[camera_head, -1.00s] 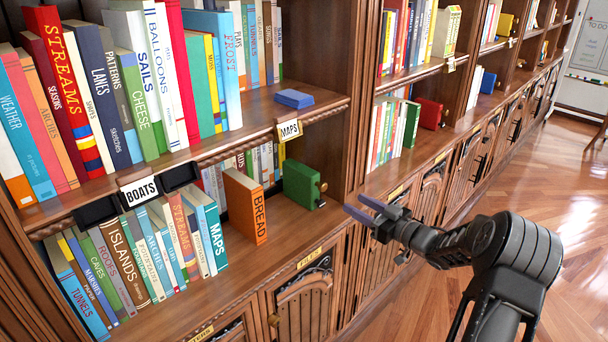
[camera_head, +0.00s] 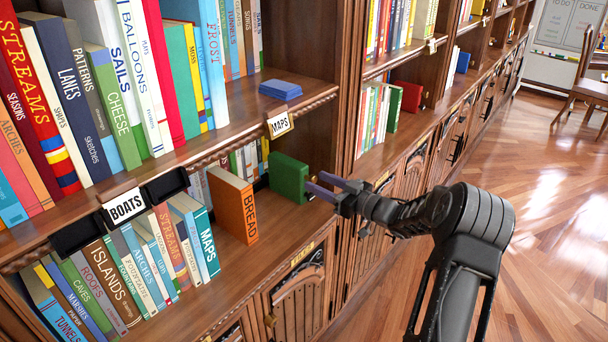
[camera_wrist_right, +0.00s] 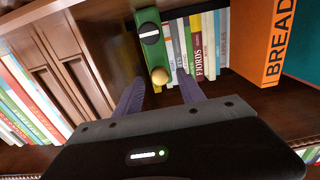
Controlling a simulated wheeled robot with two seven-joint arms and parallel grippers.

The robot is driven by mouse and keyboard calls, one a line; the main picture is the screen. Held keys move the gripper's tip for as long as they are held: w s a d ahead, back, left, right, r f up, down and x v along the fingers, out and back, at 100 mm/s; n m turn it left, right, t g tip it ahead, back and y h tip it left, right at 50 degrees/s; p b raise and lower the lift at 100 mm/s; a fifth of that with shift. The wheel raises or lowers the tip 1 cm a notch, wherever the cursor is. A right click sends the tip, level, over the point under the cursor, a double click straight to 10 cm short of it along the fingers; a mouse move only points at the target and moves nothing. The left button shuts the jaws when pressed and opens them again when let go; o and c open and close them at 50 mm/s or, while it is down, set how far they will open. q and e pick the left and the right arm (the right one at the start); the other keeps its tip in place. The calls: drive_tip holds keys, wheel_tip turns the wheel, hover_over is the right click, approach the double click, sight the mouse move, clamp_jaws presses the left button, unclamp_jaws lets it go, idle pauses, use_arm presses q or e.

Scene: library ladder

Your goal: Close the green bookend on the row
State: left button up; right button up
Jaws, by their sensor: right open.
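The green bookend (camera_head: 288,177) stands on the lower shelf, to the right of the orange BREAD book (camera_head: 234,205), with a gap between them. The row of books (camera_head: 130,265) leans at the shelf's left. My left gripper is not in view.
A MAPS label (camera_head: 279,125) and a BOATS label (camera_head: 125,205) hang at the edge of the shelf above. A blue block (camera_head: 280,90) lies on that upper shelf. A wooden upright (camera_head: 345,90) stands right of the bookend. Open floor lies right.

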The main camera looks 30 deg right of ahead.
sight(309, 177)
drive_tip(key=p+x, duration=0.1)
drive_tip(key=x, duration=0.5)
drive_tip(key=shift+c, duration=0.4)
clamp_jaws()
idle(0.9)
